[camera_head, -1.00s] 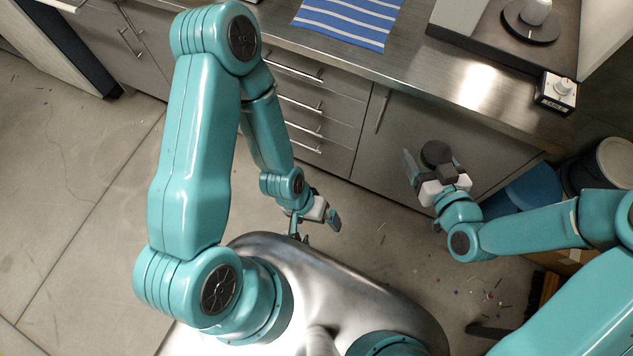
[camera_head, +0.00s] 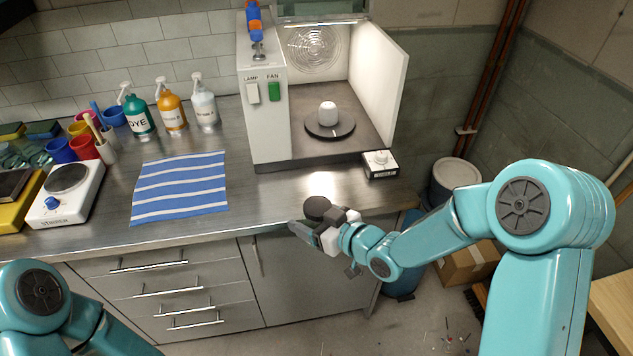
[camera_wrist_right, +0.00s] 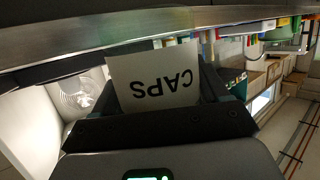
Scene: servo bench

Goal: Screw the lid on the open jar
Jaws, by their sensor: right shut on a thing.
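My right gripper (camera_head: 316,228) is at the counter's front edge, in front of the fume booth. It is shut on a dark thing with a round top (camera_head: 317,207); whether this is the lid I cannot tell. A small white round-topped object (camera_head: 327,113) stands on a dark disc (camera_head: 330,125) inside the booth. I cannot make out an open jar for sure. My left gripper is out of view.
The booth (camera_head: 268,120) has its right door open. A striped cloth (camera_head: 181,188), a stirrer plate (camera_head: 68,190), several pump bottles (camera_head: 172,112) and coloured cups (camera_head: 84,146) occupy the left counter. Bare counter lies right of the cloth.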

